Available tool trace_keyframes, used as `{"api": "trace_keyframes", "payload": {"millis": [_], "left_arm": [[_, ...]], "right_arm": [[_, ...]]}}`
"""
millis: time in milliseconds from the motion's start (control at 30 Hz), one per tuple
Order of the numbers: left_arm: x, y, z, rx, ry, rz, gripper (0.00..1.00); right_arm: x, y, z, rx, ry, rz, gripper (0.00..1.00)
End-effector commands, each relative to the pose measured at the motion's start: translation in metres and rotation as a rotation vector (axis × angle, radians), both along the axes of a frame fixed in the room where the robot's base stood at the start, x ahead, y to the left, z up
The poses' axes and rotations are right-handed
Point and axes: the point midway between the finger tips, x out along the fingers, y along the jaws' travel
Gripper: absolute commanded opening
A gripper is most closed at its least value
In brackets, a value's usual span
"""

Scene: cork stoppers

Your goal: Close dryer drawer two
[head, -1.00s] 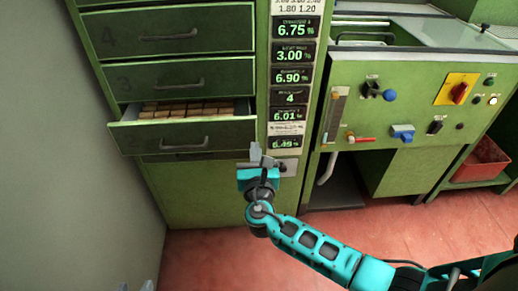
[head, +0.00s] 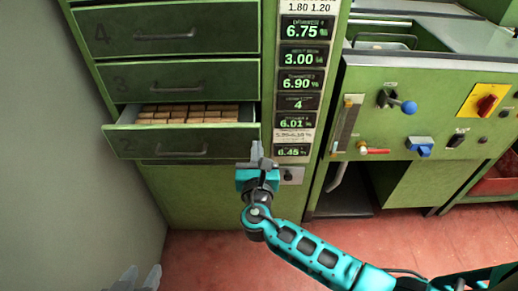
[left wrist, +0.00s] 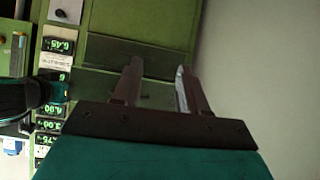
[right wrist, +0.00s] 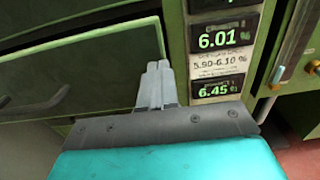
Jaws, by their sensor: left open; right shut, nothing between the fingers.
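Dryer drawer two (head: 190,143), a green drawer with a bar handle, stands pulled out below drawer three. Rows of tan cork stoppers (head: 190,113) lie inside it. My right gripper (head: 258,153) is shut and empty, just right of the drawer's front right corner; I cannot tell whether it touches. In the right wrist view its closed fingers (right wrist: 156,85) are beside the right end of the drawer front (right wrist: 90,65). My left gripper (head: 138,278) is open and empty at the bottom left, below the drawer; its parted fingers show in the left wrist view (left wrist: 157,78).
Drawers three (head: 180,80) and four (head: 165,35) above are shut. A panel of green readouts (head: 301,90) is right of the drawers, then a control panel with knobs and levers (head: 425,110). A grey wall (head: 60,150) bounds the left. Red floor (head: 330,225) is open in front.

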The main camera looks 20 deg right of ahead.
Motion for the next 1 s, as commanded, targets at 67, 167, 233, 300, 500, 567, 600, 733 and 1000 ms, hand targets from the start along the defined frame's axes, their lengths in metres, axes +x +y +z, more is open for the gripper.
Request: {"api": "trace_keyframes", "payload": {"millis": [67,167,233,300,500,567,600,733,1000], "left_arm": [[0.0,-0.001,0.0,-0.003,0.0,0.002,0.43],[0.0,-0.001,0.0,-0.004,-0.001,0.002,0.43],[0.0,-0.001,0.0,-0.004,-0.001,0.002,0.43],[0.0,-0.001,0.0,-0.004,-0.001,0.002,0.43],[0.0,-0.001,-0.006,-0.003,0.0,0.002,0.43],[0.0,-0.001,-0.01,-0.003,0.001,0.001,0.43],[0.0,-0.001,-0.013,-0.002,0.002,0.0,0.43],[0.0,-0.001,-0.019,-0.002,0.008,-0.004,0.43],[0.003,-0.004,-0.012,-0.008,-0.001,-0.008,0.43]], "right_arm": [[0.0,0.001,0.0,0.0,0.0,0.0,0.0],[0.0,0.001,0.0,0.0,0.0,0.0,0.0],[0.0,0.0,0.0,0.0,0.0,0.0,0.0],[0.0,0.0,0.0,0.0,0.0,0.0,0.0],[0.027,-0.008,-0.001,-0.002,-0.003,-0.001,0.0],[0.041,-0.013,-0.001,-0.002,-0.004,-0.001,0.0],[0.05,-0.016,-0.002,-0.002,-0.004,-0.001,0.0],[0.074,-0.024,-0.002,-0.002,-0.003,-0.001,0.0],[0.09,-0.03,0.001,0.001,-0.001,0.0,0.0]]}}
